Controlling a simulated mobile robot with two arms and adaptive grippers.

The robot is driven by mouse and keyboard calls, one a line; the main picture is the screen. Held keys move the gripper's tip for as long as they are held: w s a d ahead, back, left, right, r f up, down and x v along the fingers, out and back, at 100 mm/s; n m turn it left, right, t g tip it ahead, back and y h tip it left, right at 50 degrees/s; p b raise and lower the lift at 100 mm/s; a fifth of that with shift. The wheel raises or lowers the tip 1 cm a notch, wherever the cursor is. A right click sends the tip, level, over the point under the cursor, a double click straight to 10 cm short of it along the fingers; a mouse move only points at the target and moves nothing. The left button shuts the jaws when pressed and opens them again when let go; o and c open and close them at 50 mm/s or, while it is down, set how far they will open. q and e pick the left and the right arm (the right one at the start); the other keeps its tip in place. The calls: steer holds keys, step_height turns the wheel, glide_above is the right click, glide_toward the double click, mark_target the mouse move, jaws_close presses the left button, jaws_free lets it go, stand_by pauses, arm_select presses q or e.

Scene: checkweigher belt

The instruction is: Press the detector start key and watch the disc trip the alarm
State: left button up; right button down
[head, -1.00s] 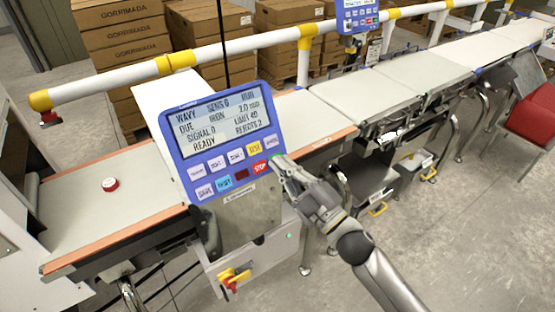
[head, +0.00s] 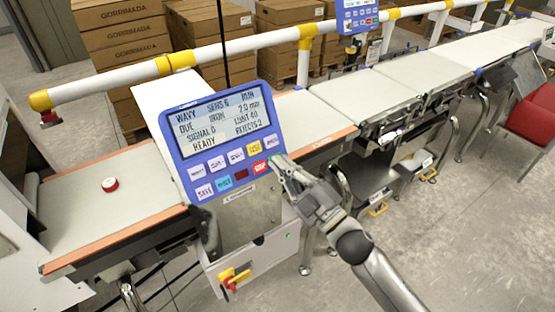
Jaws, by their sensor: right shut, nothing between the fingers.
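The blue detector panel (head: 223,140) stands tilted at centre left. Its screen (head: 219,115) reads "READY", "SIGNAL 0", "REJECTS 2" and "RUN". Below are rows of keys, with a red stop key (head: 260,167) and a blue key (head: 224,183). A sliver of green, perhaps the start key, shows at the panel's right edge, mostly hidden by my right gripper (head: 276,163). That gripper is shut and empty, its tips at this edge; I cannot tell whether they touch. The red and white disc (head: 110,184) lies on the left belt (head: 95,212). My left gripper is not in view.
A white rail with yellow joints (head: 220,51) runs behind the panel. A red and yellow switch (head: 234,277) sits on the box below. More belts (head: 365,97) extend right, with a second panel (head: 357,15) behind. Cartons (head: 120,35) stand at the back.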

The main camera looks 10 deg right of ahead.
steer(key=shift+w+a+f, duration=0.1)
steer(key=shift+w+f, duration=0.1)
steer(key=shift+w, duration=0.15)
steer(key=shift+w+a+f, duration=0.1)
steer(key=shift+w+f, duration=0.05)
steer(key=shift+w, duration=0.1)
stand_by(0.6)
steer(key=shift+s, duration=0.1)
steer(key=shift+s+d+r, duration=0.25)
steer(key=shift+s+r, duration=0.15)
steer(key=shift+s, duration=0.2)
steer(key=shift+p, duration=0.3)
steer(key=s+r+p, duration=0.1)
steer(key=s+d+p, duration=0.1)
steer(key=s, duration=0.1)
steer(key=s+r, duration=0.1)
steer(key=s, duration=0.1)
steer(key=shift+d+r+p, duration=0.35)
steer(key=shift+d+p, duration=0.05)
stand_by(0.3)
